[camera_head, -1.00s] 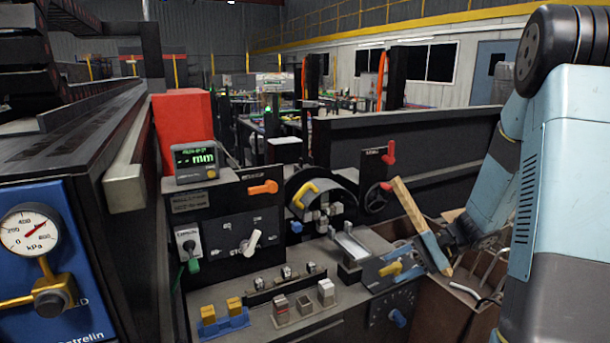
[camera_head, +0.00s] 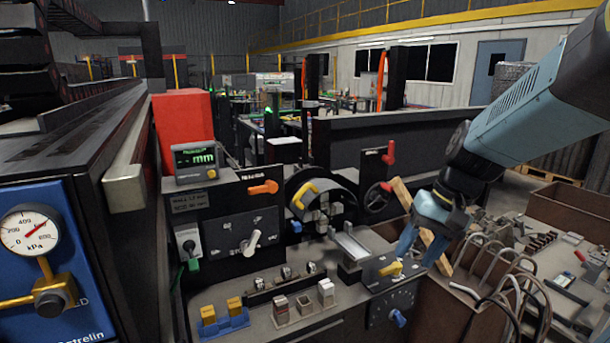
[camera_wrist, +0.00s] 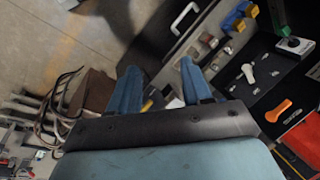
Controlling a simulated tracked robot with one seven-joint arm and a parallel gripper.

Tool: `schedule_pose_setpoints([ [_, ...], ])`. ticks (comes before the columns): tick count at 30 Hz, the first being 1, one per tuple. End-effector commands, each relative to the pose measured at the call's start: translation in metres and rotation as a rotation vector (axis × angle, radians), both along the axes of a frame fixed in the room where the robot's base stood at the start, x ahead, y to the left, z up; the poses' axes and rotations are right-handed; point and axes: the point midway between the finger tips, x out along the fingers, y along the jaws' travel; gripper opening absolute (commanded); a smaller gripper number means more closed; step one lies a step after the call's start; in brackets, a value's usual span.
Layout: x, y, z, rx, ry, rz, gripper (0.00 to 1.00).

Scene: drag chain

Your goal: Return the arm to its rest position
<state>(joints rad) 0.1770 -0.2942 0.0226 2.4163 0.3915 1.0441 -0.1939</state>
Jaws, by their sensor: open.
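My gripper (camera_head: 424,247) hangs at the right of the control bench (camera_head: 270,320), its blue fingers pointing down and apart with nothing between them. In the head view a wooden bar (camera_head: 434,246) leans partly behind the fingers; I cannot tell whether they touch it. My arm (camera_head: 520,105) reaches in from the upper right. In the wrist view my open fingers (camera_wrist: 155,88) show against the bench and floor, with a yellow handle partly visible between them.
A brown bin (camera_head: 440,310) with bent metal rods stands right of the bench. A cluttered table (camera_head: 575,265) is farther right. The bench carries an orange lever (camera_head: 263,188), a red lever (camera_head: 389,153) and a yellow handle (camera_head: 391,269). A blue gauge panel (camera_head: 80,225) is at left.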

Motion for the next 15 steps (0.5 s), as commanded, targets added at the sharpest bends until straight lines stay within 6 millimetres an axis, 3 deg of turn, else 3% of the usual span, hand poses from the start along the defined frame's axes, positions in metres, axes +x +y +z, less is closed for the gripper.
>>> schedule_pose_setpoints([
  [15, -0.058, -0.015, 0.061, -0.292, -0.345, 0.072, 0.49],
])
